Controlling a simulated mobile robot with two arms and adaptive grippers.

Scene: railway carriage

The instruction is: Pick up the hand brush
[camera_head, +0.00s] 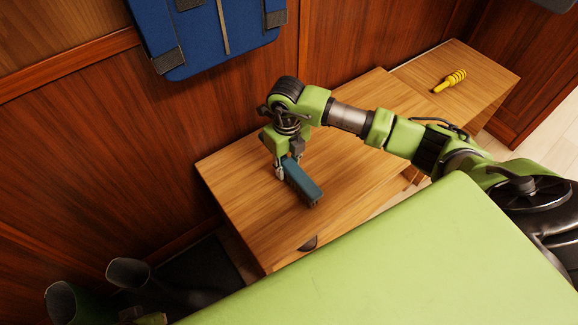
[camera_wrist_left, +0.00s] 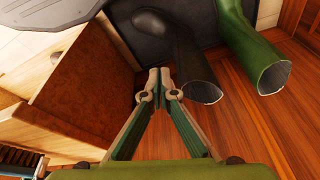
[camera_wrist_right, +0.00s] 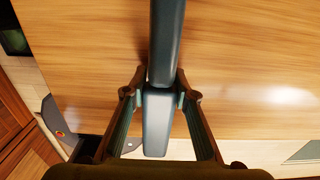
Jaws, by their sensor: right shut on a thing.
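The hand brush, blue-grey with a long narrow body, shows at the middle of the head view (camera_head: 302,183) over the wooden bench top (camera_head: 240,190). My right gripper (camera_head: 287,170) is above its far end, fingers pointing down and shut on its handle. In the right wrist view, the brush (camera_wrist_right: 165,45) runs up from between the fingertips (camera_wrist_right: 160,98), one on each side of the handle. Whether the brush touches the wood I cannot tell. My left gripper (camera_wrist_left: 160,80) is shut and empty in the left wrist view, low near the boots.
A yellow-handled tool (camera_head: 450,81) lies on the farther wooden surface. A blue panel with straps (camera_head: 205,35) hangs on the wall. A dark boot (camera_wrist_left: 190,65) and a green boot (camera_wrist_left: 245,45) stand on a dark mat (camera_head: 200,270). Bench top around the brush is clear.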

